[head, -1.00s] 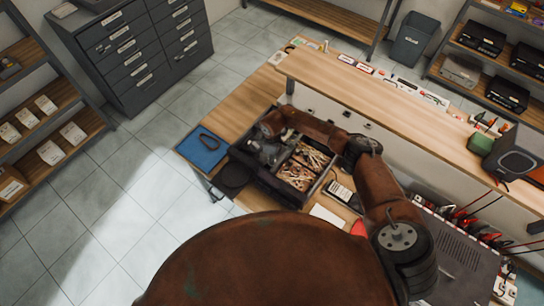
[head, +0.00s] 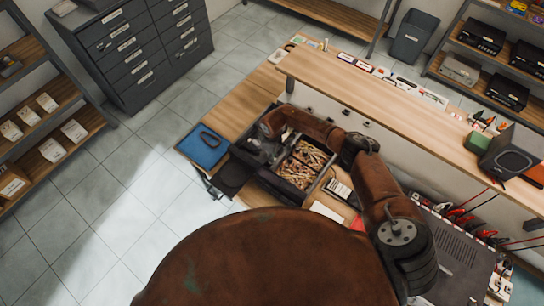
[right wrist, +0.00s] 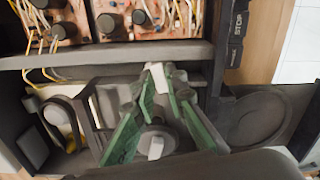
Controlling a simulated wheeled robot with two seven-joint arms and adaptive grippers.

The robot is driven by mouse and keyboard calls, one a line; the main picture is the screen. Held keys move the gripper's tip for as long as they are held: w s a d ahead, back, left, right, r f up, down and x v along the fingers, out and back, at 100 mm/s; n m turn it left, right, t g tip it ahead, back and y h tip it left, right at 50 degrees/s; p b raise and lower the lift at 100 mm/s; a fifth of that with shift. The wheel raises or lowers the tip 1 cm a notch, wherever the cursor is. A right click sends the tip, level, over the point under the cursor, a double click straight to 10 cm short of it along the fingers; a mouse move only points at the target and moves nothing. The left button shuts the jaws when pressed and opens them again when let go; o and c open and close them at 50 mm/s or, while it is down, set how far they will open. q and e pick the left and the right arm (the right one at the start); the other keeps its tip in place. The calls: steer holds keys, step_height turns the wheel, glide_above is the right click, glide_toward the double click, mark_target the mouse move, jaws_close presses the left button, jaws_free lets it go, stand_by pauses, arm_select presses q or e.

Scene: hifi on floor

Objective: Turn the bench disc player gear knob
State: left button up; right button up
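The disc player (head: 259,182) is an open dark case on the wooden bench, with brown circuit boards and wires in one part and a dark mechanism in the other. My right arm reaches over it, and my right gripper (head: 262,143) is down at the mechanism part. In the right wrist view its green-sided fingers (right wrist: 158,82) converge inside the case, close to a pale piece. I cannot tell whether they touch or grip it. I cannot clearly make out the gear knob among the dark parts. My left gripper is not in view.
A blue mat (head: 203,147) with a dark loop lies left of the case. A raised wooden shelf (head: 400,95) runs behind it. A dark ventilated unit (head: 455,245) and red and black leads stand at the right. The tiled floor at the left is clear.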

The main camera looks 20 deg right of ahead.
steer(key=o, duration=0.4)
steer(key=shift+c, duration=0.2)
steer(key=shift+r, duration=0.1)
step_height(320, 180, up, 12)
steer(key=shift+a, duration=0.1)
stand_by(0.6)
